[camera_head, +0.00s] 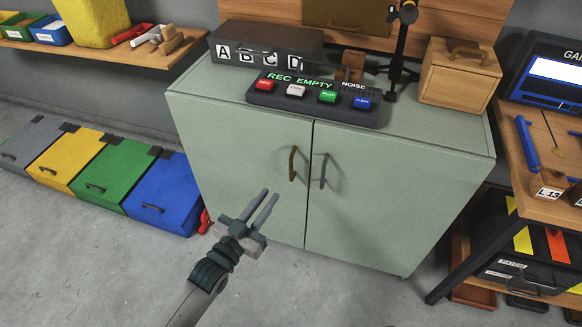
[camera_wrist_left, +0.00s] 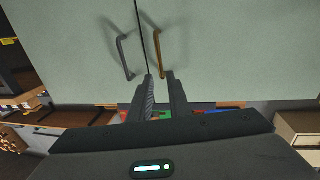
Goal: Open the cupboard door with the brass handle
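The pale green cupboard has two shut doors. The brass handle (camera_head: 292,163) is on the left door (camera_head: 235,180), beside the centre seam. A dark grey handle (camera_head: 323,171) is on the right door (camera_head: 365,215). My left gripper (camera_head: 270,194) is in front of the left door, below and left of the brass handle, apart from it. Its two fingers are parallel with a gap between them and nothing held. In the left wrist view, the brass handle (camera_wrist_left: 158,52) is just beyond the fingertips (camera_wrist_left: 160,76), and the grey handle (camera_wrist_left: 123,57) is to the left. My right gripper is not in view.
On the cupboard top stand a button panel (camera_head: 312,97), a lettered box (camera_head: 262,43), a black stand (camera_head: 398,50) and a wooden box (camera_head: 459,72). Coloured bins (camera_head: 162,195) stand at left, a workbench (camera_head: 545,205) at right. The floor in front is clear.

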